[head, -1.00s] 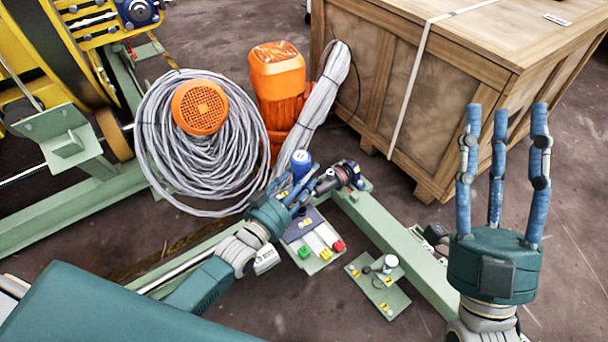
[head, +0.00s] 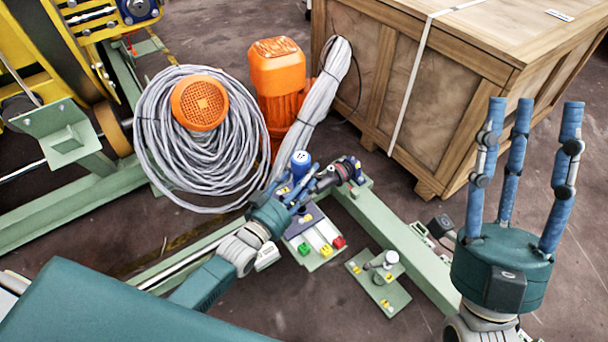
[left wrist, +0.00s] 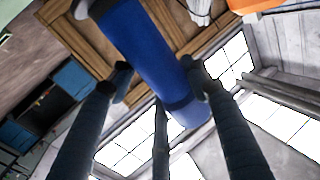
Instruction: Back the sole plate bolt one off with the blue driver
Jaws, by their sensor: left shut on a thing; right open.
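My left gripper (head: 300,193) is shut on the blue driver (head: 300,163), a blue cylinder standing roughly upright with small marks on its top. In the left wrist view the blue driver (left wrist: 148,45) lies between the fingers; its tip does not show. I cannot tell which fastener is sole plate bolt one, or whether the driver touches one. My right gripper (head: 532,110) is open and empty, fingers pointing up, at the right.
A small panel with green, yellow and red blocks (head: 318,245) and a green plate with a grey knob (head: 378,283) lie near the beam. Coiled grey cable (head: 165,140), an orange motor (head: 277,75) and a wooden crate (head: 460,90) stand behind.

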